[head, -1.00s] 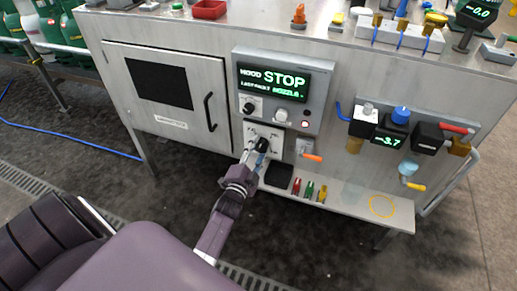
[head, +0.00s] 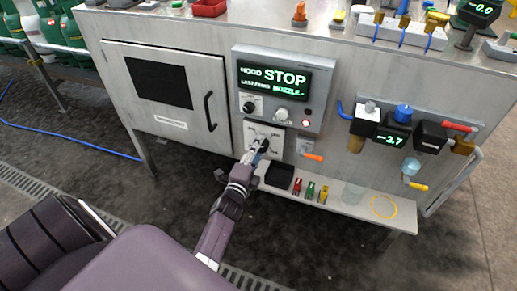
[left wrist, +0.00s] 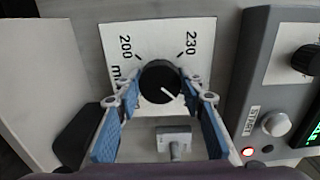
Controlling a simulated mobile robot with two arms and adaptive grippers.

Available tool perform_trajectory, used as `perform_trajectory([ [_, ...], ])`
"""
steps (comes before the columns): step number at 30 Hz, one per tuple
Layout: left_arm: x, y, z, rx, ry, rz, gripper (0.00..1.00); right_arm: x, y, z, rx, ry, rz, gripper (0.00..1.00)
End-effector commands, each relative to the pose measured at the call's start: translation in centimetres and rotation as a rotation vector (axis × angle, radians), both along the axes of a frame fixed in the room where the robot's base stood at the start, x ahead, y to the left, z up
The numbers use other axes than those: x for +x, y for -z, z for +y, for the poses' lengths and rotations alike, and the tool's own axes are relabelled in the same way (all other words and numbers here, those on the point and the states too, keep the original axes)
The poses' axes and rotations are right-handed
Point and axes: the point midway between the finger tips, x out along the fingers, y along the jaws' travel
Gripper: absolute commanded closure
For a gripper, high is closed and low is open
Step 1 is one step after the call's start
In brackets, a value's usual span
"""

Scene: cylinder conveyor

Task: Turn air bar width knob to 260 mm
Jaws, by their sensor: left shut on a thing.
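The air bar width knob (left wrist: 160,82) is round and black with a white pointer line, on a white scale plate (left wrist: 117,28). In the left wrist view the plate shows 200 at upper left and 230 at upper right. The pointer aims to the lower right; any mark there is hidden by a finger. My left gripper (left wrist: 159,92) is shut on the knob, with a blue-padded finger on each side. In the head view the knob (head: 264,145) is partly covered by my left gripper (head: 256,153). My right gripper is not in view.
Above the knob is a control panel (head: 319,100) with a green STOP display (head: 272,80) and smaller knobs. A shelf (head: 345,200) below holds a black box (head: 279,176) and small coloured items. A cabinet door (head: 165,130) stands at left.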

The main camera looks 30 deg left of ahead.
Motion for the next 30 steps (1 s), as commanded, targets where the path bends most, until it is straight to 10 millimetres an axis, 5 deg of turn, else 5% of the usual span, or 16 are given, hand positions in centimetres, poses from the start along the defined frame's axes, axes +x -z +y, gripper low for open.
perform_trajectory([
  [10, -0.1, 0.2, -0.1, -0.001, 0.000, 0.004, 0.88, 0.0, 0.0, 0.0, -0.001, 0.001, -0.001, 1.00],
  [11, -0.1, 0.2, -0.1, -0.001, 0.000, 0.004, 0.61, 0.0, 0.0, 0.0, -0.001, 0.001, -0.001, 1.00],
  [15, -0.1, 0.2, 0.0, -0.001, 0.000, 0.003, 0.46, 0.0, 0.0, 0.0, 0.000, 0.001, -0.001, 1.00],
  [25, -0.3, 0.1, -0.1, 0.000, 0.000, 0.001, 0.46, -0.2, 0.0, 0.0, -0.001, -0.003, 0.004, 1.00],
  [30, -2.5, 0.2, -0.6, -0.001, 0.000, 0.004, 0.46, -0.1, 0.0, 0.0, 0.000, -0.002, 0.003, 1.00],
])
